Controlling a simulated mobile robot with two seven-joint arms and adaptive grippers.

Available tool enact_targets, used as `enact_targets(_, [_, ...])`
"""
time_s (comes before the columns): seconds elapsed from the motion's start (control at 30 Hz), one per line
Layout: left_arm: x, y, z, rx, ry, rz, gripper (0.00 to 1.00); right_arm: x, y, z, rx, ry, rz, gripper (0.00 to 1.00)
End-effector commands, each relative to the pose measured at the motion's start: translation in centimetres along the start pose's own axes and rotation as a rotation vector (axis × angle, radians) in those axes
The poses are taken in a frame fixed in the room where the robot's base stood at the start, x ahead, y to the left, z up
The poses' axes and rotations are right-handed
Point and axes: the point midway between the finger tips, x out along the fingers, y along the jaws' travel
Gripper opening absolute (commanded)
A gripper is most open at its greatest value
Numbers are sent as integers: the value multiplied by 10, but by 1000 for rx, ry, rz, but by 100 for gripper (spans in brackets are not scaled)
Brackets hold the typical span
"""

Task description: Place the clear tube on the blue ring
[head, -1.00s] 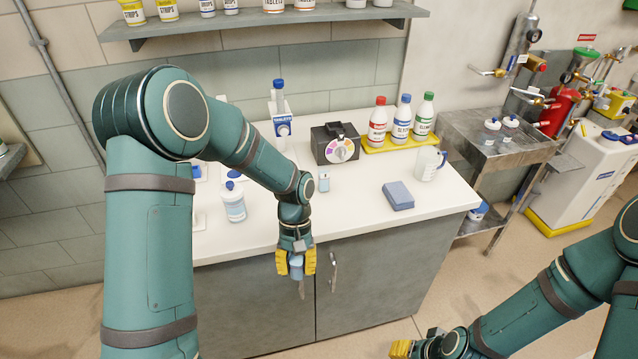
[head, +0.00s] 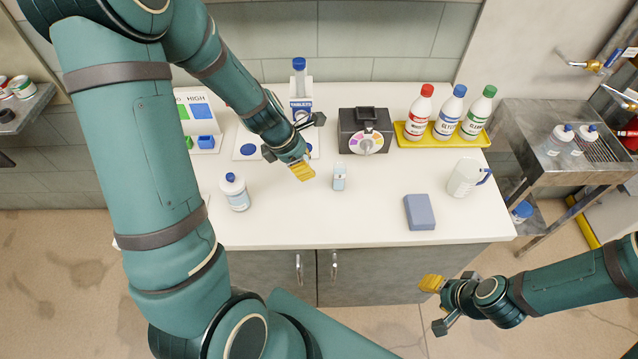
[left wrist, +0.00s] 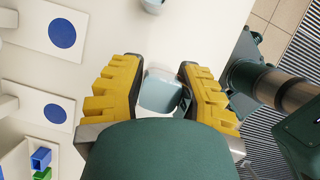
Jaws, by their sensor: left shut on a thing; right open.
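My left gripper (head: 303,173) is over the white counter, its yellow fingers left of a small pale vial standing there (head: 339,178). In the left wrist view its fingers (left wrist: 160,68) are shut on a pale, see-through piece, seemingly the clear tube (left wrist: 160,93); the head view hides it. Two white plates with solid blue round marks lie behind and left of the gripper, one mark at left (head: 249,150), one partly behind the arm (head: 308,148). They also show in the wrist view (left wrist: 62,33). I cannot tell which is the blue ring. My right gripper (head: 432,284) is open, in front of the counter.
A white bottle (head: 235,192) stands left on the counter. A black device with a coloured dial (head: 364,131) is behind the vial. A yellow tray (head: 400,135) holds three capped bottles. A jug (head: 465,178) and blue block (head: 420,212) are right. The front middle is clear.

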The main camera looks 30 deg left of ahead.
Motion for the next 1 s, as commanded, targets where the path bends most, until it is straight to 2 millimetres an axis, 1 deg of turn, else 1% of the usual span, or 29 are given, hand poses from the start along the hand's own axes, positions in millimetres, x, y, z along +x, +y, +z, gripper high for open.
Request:
enact_targets(0.03, [11,-1,-6,-8,2,-2,0,7,3,1,0,-1,1,47])
enact_targets(0.1, [24,-1,-12,-11,3,-2,0,14,5,2,0,-1,2,47])
enact_targets(0.2, [39,-1,-18,-7,2,-3,0,22,7,3,0,-1,3,47])
enact_targets(0.37, [50,-1,-22,-4,1,-2,0,27,9,3,0,0,5,47])
enact_targets(0.6, [80,-1,-35,-4,2,-3,0,42,14,5,0,0,8,47])
enact_targets(0.7, [86,-1,-37,-3,1,-2,0,44,15,5,0,0,8,47])
enact_targets(1.0, [87,-1,-36,0,1,-1,0,44,14,5,0,0,9,47])
